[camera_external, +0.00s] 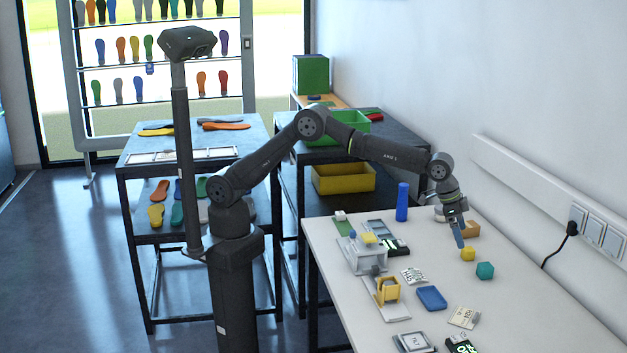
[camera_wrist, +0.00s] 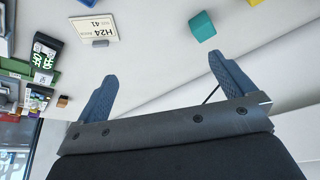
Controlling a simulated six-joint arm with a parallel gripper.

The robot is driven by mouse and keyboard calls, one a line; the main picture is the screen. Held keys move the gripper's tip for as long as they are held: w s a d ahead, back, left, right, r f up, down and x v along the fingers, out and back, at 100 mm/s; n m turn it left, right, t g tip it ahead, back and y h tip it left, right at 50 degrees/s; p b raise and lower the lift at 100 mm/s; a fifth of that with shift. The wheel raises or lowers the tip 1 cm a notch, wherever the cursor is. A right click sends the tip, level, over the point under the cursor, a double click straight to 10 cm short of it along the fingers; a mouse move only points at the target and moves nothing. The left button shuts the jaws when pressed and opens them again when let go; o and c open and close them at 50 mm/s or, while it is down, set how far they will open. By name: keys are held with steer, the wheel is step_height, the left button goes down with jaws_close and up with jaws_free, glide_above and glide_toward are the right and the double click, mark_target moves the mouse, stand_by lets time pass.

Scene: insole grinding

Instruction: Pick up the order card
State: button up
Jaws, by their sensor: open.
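My gripper (camera_external: 460,242) is above the far right part of the table, apart from the card. In the wrist view its two blue fingers (camera_wrist: 162,70) are spread wide with nothing between them.
A teal cube (camera_external: 485,270) and a yellow block (camera_external: 468,254) lie near my gripper. A blue tray (camera_external: 431,298), another printed card (camera_external: 413,276) and a dark box with green print (camera_external: 461,345) share the white table (camera_external: 520,300). A blue cylinder (camera_external: 402,202) stands further back.

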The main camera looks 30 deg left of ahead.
steer(key=s+d+f+m+g, duration=0.1)
steer(key=s+d+m, duration=0.1)
steer(key=s, duration=0.4)
steer(key=s+d+f+m, duration=0.1)
steer(key=s+d, duration=0.1)
steer(key=s, duration=0.4)
glide_toward(471, 318)
steer(key=shift+w+d+f, duration=0.1)
steer(key=shift+d+f, duration=0.25)
steer(key=shift+d, duration=0.45)
steer(key=shift+x, duration=3.1)
steer(key=shift+r, duration=0.1)
steer(key=c, duration=0.9)
